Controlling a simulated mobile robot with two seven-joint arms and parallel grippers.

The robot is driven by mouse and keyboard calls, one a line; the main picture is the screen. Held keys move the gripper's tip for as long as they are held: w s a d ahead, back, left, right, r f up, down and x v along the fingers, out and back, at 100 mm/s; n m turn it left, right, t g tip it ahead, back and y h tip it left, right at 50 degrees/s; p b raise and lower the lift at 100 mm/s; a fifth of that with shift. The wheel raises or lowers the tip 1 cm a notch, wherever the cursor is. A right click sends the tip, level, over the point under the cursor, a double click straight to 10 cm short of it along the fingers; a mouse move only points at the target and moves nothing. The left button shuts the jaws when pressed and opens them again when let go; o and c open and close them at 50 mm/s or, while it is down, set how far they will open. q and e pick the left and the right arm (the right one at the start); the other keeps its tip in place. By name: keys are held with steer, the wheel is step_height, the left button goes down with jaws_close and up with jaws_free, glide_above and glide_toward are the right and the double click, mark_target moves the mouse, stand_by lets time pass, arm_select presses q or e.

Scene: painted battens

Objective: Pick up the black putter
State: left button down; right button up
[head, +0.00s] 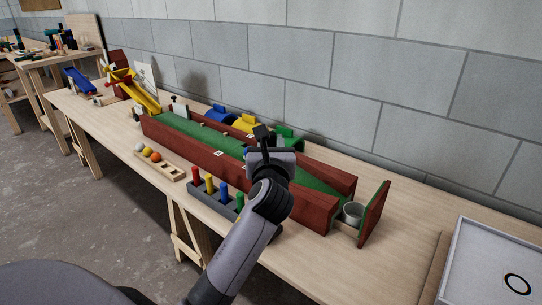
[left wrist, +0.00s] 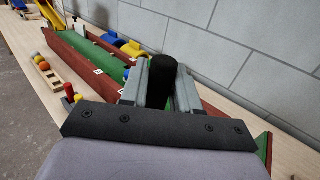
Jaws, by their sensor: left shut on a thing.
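My left gripper (head: 270,157) is over the green-floored lane with red side walls (head: 182,133), and is shut on the black putter (head: 262,132). In the left wrist view, the black putter (left wrist: 161,78) stands up between the two grey fingers of the gripper (left wrist: 160,92). Only its dark upper part shows; its lower part is hidden by the gripper. I cannot tell whether it touches the lane. My right gripper is not in view.
A grey rack (head: 226,206) with coloured pegs stands in front of the lane. A wooden ball tray (head: 165,169) lies to its left. Blue, yellow and green arches (head: 246,124) stand behind the lane. A white-rimmed tray (head: 490,262) is at far right.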

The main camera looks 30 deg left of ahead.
arm_select(q)
step_height(320, 180, up, 19)
steer(key=p, duration=0.4)
steer(key=shift+r+p, duration=0.15)
steer(key=shift+p, duration=0.2)
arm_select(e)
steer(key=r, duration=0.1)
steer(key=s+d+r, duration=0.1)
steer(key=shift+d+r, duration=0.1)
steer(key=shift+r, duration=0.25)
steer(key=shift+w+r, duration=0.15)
